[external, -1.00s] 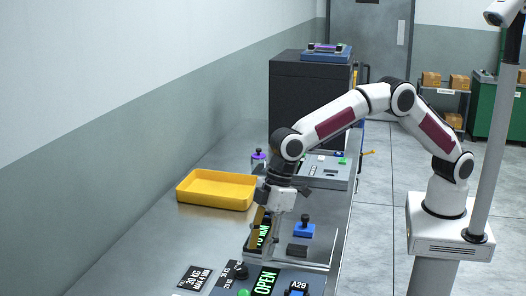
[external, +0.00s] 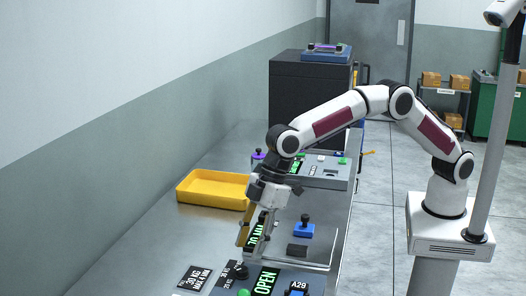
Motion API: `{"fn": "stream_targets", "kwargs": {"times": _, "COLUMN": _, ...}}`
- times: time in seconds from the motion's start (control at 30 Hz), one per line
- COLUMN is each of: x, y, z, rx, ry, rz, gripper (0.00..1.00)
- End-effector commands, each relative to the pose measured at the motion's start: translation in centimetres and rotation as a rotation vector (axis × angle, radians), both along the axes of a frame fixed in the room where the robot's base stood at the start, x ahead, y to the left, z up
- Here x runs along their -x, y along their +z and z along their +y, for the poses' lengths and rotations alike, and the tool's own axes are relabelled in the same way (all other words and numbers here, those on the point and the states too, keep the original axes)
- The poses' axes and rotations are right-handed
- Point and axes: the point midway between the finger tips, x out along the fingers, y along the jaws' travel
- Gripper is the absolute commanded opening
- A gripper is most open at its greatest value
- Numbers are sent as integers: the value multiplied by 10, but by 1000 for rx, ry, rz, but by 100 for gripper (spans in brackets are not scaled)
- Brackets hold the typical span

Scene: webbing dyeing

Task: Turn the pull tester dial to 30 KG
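A yellow tray (external: 213,188) stands on the bench behind my gripper. A blue block with a black knob (external: 304,229) and a dark block (external: 297,250) are to the right. A thin frame surrounds that station. A grey panel (external: 325,172) lies farther back.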

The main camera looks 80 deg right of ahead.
Motion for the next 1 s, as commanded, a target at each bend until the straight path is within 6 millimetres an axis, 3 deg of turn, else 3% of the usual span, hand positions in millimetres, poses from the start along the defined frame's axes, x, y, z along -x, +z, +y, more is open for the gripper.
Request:
{"fn": "stream_targets", "kwargs": {"times": 0.5, "x": -11, "y": -51, "z": 17, "rx": 2, "ry": 0, "rz": 1, "gripper": 39}}
{"fn": "stream_targets", "kwargs": {"times": 1.0, "x": -14, "y": -58, "z": 19, "rx": 1, "ry": 0, "rz": 1, "gripper": 39}}
